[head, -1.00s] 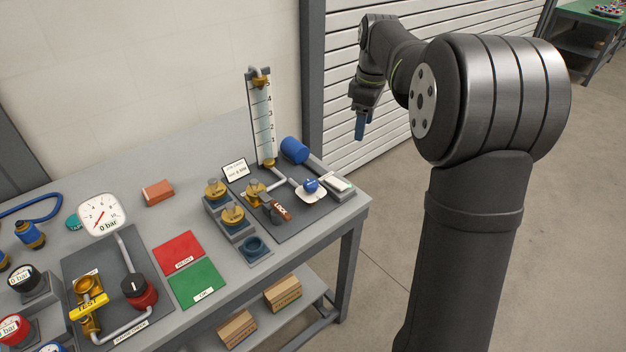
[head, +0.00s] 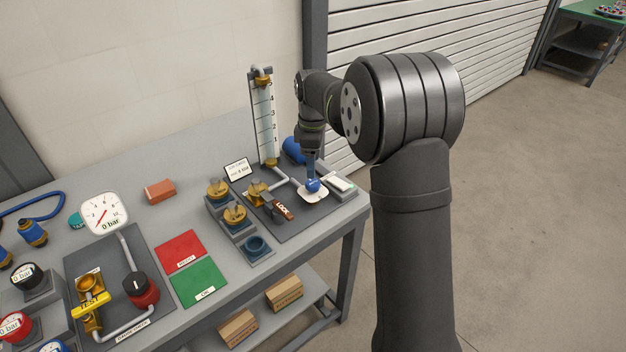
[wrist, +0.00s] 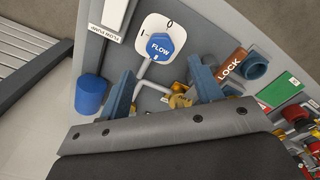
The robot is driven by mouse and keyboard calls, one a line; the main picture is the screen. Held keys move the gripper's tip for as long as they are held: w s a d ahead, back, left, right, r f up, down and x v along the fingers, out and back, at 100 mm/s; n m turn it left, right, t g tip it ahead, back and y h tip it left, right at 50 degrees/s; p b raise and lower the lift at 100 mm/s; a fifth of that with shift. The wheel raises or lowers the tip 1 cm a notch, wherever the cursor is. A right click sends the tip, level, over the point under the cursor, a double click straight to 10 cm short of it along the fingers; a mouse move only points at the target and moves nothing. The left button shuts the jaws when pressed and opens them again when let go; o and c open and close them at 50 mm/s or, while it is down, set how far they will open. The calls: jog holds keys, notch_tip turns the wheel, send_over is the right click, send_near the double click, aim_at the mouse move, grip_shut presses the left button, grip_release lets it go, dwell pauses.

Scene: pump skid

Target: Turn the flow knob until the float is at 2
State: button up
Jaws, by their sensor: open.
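The blue flow knob (head: 312,185) sits on a white dial plate on the pump skid board; in the wrist view the knob (wrist: 160,46) reads FLOW, and 0 and I marks show on its plate. My gripper (head: 311,172) is above the knob with fingers pointing down. In the wrist view my gripper (wrist: 163,80) has its two blue fingers wide apart and empty, with the knob beyond them, apparently not touched. The clear float tube (head: 264,125) stands upright behind, with a numbered scale. The float's height is too small to tell.
A brown LOCK tag (head: 281,209) lies left of the knob, near brass valves. A blue cylinder (head: 293,150) stands behind my gripper. A white-topped box (head: 341,184) is right of the knob. Red (head: 180,250) and green (head: 199,283) mats lie farther left.

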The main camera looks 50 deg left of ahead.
aim_at(313, 182)
notch_tip(313, 182, down, 7)
dwell(0.3)
jog(key=c, duration=1)
